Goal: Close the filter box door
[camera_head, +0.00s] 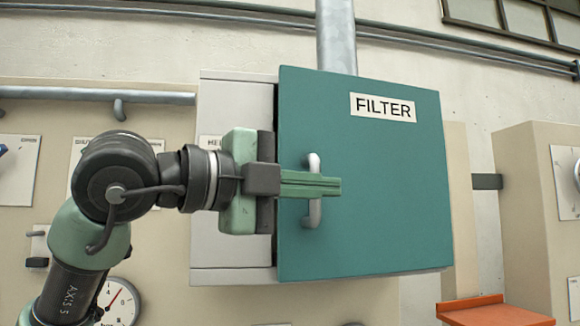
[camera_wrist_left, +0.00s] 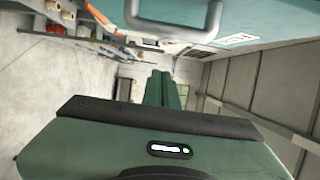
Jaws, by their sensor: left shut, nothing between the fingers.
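The filter box door (camera_head: 375,215) is a teal panel with a "FILTER" label (camera_head: 383,107) and a grey bar handle (camera_head: 314,205) near its left edge. The left edge looks nearer to me than the right, so the door seems to stand out from the light grey box (camera_head: 232,105) behind it. How far it is open is hard to tell. My left gripper (camera_head: 336,186) is shut and empty, with its green fingers in front of the handle. In the left wrist view the fingers (camera_wrist_left: 165,78) point ahead, with the handle (camera_wrist_left: 172,28) and door at the top, apart from the fingers.
A vertical pipe (camera_head: 336,35) rises behind the door. A gauge (camera_head: 118,302) is at the lower left. An orange-red ledge (camera_head: 490,310) and another beige cabinet (camera_head: 530,200) are at the right. My right gripper does not show.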

